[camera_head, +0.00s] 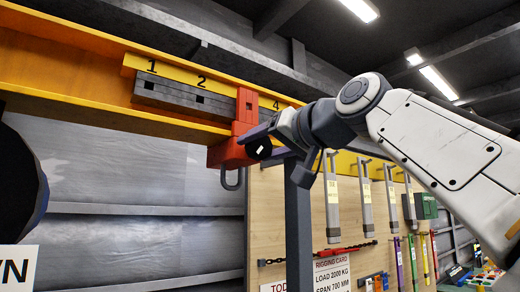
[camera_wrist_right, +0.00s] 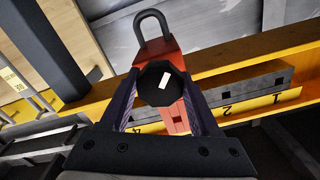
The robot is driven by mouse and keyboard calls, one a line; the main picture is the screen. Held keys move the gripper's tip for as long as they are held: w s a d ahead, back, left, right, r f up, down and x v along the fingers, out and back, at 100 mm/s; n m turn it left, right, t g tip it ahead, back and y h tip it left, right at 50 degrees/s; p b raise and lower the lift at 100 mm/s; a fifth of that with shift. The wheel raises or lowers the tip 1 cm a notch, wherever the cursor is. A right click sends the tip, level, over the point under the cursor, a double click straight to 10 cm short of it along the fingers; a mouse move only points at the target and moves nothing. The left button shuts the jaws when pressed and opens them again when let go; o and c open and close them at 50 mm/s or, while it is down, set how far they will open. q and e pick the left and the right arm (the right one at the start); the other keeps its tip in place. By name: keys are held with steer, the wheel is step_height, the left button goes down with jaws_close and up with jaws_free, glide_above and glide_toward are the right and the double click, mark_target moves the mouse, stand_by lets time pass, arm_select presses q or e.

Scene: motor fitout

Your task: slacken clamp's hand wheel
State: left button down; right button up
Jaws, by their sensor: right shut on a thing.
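The red clamp (camera_head: 243,112) sits on the yellow beam, between the numbers 2 and 4, with a dark shackle (camera_head: 231,178) hanging below it. Its dark hand wheel (camera_head: 259,148) faces my right gripper and carries a white mark. In the right wrist view the hand wheel (camera_wrist_right: 161,84) lies between the two fingers of my right gripper (camera_wrist_right: 160,100), with the red clamp (camera_wrist_right: 158,54) behind it and the shackle (camera_wrist_right: 153,22) above it in that picture. My right gripper (camera_head: 272,143) is shut on the hand wheel. My left gripper is not in view.
The yellow beam (camera_head: 70,104) runs across the view, with a grey notched bar (camera_head: 183,97) on it left of the clamp. A dark post (camera_head: 298,210) stands below my right gripper. Slings and tools hang on the wooden board (camera_head: 268,225) behind. A dark round object (camera_head: 18,185) is at far left.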

steer(key=shift+f+n, duration=0.15)
steer(key=shift+n, duration=0.45)
steer(key=shift+w, duration=0.1)
steer(key=o, duration=1.4)
steer(key=shift+c, duration=0.2)
steer(key=b+v, duration=0.3)
steer(key=v, duration=0.7)
steer(key=shift+s+d, duration=0.15)
steer(key=shift+s, duration=0.1)
